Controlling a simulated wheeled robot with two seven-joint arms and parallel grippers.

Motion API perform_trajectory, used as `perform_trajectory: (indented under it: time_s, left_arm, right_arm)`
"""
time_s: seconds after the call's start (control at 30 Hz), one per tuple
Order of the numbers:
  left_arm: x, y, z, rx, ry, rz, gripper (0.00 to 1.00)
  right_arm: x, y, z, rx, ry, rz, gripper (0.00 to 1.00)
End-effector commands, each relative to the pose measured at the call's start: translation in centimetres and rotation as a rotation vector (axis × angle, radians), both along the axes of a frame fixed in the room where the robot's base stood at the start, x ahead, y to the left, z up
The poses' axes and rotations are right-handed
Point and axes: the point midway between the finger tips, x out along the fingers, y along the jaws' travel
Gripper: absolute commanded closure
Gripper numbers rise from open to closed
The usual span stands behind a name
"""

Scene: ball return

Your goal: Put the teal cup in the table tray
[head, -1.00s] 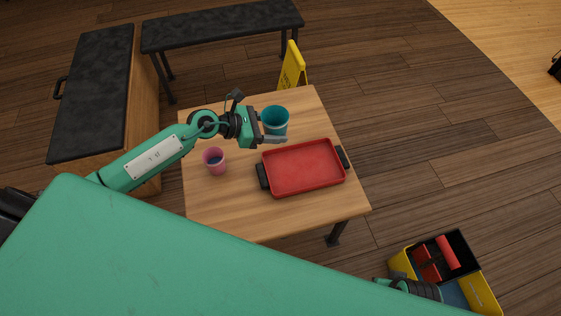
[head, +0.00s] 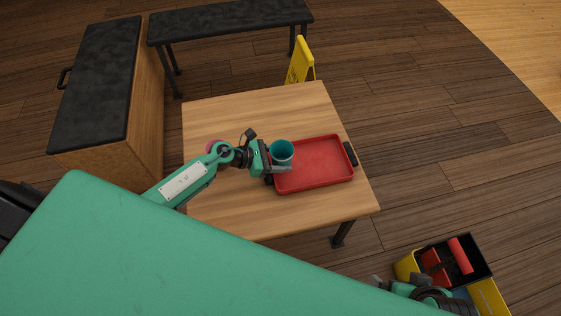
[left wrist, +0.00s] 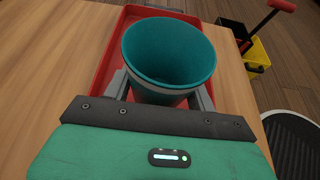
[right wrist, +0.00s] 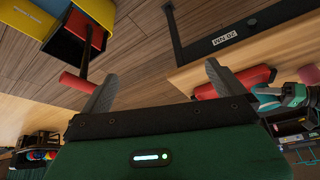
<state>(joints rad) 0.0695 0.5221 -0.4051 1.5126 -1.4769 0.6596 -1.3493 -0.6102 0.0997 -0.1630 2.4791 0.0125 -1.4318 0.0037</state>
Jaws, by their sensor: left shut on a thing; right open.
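The teal cup (head: 281,151) is upright in my left gripper (head: 280,168), over the left end of the red tray. In the left wrist view the teal cup (left wrist: 170,52) sits between the two fingers, and the red tray (left wrist: 103,62) shows behind and beneath it. I cannot tell whether the cup's base touches the tray. The red tray (head: 318,168) lies on the wooden table with black handles at its ends. My right gripper (right wrist: 157,92) is open and empty, away from the tabletop.
A pink cup (head: 213,145) stands on the table (head: 240,215), mostly hidden behind my left arm. A yellow floor sign (head: 301,62) stands behind the table. A yellow cart (head: 405,266) with red items is at lower right. The table's far part is clear.

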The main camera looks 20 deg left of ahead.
Motion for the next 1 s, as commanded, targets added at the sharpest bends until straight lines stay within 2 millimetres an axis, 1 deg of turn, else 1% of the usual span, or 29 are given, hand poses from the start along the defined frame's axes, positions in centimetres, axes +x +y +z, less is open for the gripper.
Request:
perform_trajectory:
  time_s: [0.03,0.13,0.4,1.0]
  left_arm:
    - [0.0,-0.1,-0.7,-0.001,0.000,0.000,0.67]
    - [0.0,0.0,-1.1,-0.001,0.001,-0.001,0.67]
    - [-0.1,0.0,-1.1,0.000,0.000,-0.001,0.67]
    - [0.0,0.0,-1.7,-0.001,0.000,-0.001,0.67]
  right_arm:
    - [0.2,0.3,-0.3,0.006,-0.015,0.004,0.00]
    - [0.5,0.6,-0.3,0.014,-0.034,0.009,0.00]
    - [0.6,0.7,-0.3,0.017,-0.040,0.011,0.00]
    - [1.9,2.0,-0.9,0.054,-0.127,0.027,0.00]
